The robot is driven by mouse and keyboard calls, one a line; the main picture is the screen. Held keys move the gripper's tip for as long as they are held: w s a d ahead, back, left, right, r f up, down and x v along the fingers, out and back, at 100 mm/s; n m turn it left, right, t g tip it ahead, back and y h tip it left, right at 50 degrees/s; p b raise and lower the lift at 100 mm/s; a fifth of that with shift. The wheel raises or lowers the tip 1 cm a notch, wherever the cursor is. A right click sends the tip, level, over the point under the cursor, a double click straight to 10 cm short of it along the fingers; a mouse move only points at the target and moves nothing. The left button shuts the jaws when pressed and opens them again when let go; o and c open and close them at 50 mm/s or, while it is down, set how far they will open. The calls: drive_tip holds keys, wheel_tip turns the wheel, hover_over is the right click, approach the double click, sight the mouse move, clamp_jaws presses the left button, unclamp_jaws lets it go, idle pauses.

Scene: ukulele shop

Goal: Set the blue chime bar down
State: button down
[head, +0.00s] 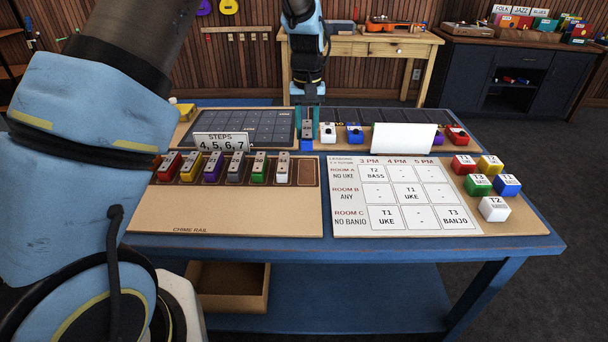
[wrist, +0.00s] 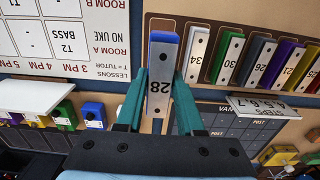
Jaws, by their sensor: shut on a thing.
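The blue chime bar (head: 306,145), a silver bar on a blue block marked 28 in the wrist view (wrist: 161,65), is between the fingers of my gripper (head: 307,117). My gripper also shows in the wrist view (wrist: 157,100), shut on the bar, with a finger on each side. The chime rail (head: 240,212) holds a row of bars with red, yellow, purple, grey, green and white blocks. An empty brown slot (head: 306,173) is at its right end. The bar is behind this slot in the head view. Its height above the surface is hard to judge.
A sign reading "STEPS 4, 5, 6, 7" (head: 221,141) stands behind the rail's bars. A lesson chart (head: 390,225) lies to the right, with coloured blocks beside it. A blank white card (head: 403,138) and small coloured boxes stand behind. The rail's front is bare.

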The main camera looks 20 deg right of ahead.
sight(307, 171)
wheel_tip(307, 171, down, 10)
drive_tip(key=p, duration=0.3)
drive_tip(key=shift+f, duration=0.1)
drive_tip(key=shift+f, duration=0.1)
drive_tip(key=c, duration=0.5)
unclamp_jaws()
wheel_tip(307, 171, up, 12)
drive_tip(key=b, duration=0.3)
drive_tip(key=shift+b, duration=0.4)
